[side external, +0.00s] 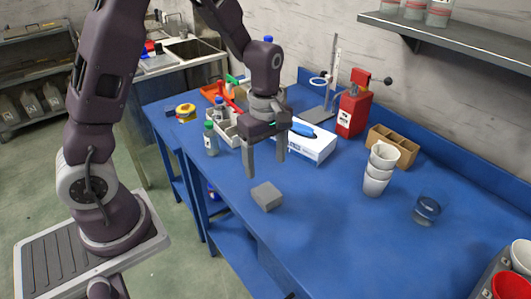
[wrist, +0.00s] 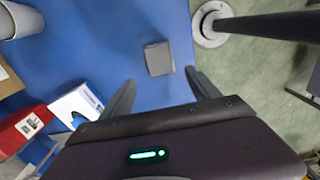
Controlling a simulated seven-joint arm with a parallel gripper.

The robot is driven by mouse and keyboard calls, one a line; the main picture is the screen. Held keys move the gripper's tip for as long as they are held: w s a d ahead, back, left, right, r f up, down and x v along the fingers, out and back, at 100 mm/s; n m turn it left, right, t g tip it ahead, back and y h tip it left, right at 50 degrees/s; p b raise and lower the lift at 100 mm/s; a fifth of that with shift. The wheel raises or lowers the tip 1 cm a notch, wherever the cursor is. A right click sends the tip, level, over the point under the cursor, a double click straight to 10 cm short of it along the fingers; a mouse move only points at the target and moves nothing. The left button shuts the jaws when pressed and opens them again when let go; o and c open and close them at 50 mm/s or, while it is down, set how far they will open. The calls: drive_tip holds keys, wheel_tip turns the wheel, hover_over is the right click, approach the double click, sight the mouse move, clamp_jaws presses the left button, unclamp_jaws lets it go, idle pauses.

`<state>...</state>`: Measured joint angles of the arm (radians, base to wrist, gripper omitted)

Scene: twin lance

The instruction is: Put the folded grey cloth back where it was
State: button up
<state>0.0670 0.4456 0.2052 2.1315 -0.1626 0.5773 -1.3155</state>
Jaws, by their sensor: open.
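The folded grey cloth (side external: 267,196) is a small block-like shape lying on the blue table near its front edge. It also shows in the wrist view (wrist: 159,59), beyond the fingertips and between their lines. My gripper (side external: 265,167) is open and empty, pointing down above the table, above and slightly behind the cloth. In the wrist view the two fingers (wrist: 160,80) are spread wide apart. The gripper appears not to touch the cloth.
A white box (side external: 313,146) with a blue item on top, a red dispenser (side external: 352,108), a cardboard divider box (side external: 391,147), stacked white cups (side external: 379,168) and a glass (side external: 427,208) stand on the table. A green-capped bottle (side external: 211,140) stands left. The table's centre is clear.

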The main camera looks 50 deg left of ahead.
drive_tip(key=s+d+r+m+t, duration=0.1)
drive_tip(key=s+r+m+t, duration=0.1)
drive_tip(key=s+r+m, duration=0.45)
drive_tip(key=s+d+r+m+t, duration=0.1)
drive_tip(key=s+d+r+m, duration=0.15)
drive_tip(key=r, duration=0.65)
drive_tip(key=s+r+m+t, duration=0.1)
drive_tip(key=s+m+t, duration=0.1)
drive_tip(key=s+m, duration=0.7)
drive_tip(key=shift+s+a+r+t, duration=0.25)
drive_tip(key=shift+s+r+t, duration=0.05)
drive_tip(key=shift+r, duration=0.05)
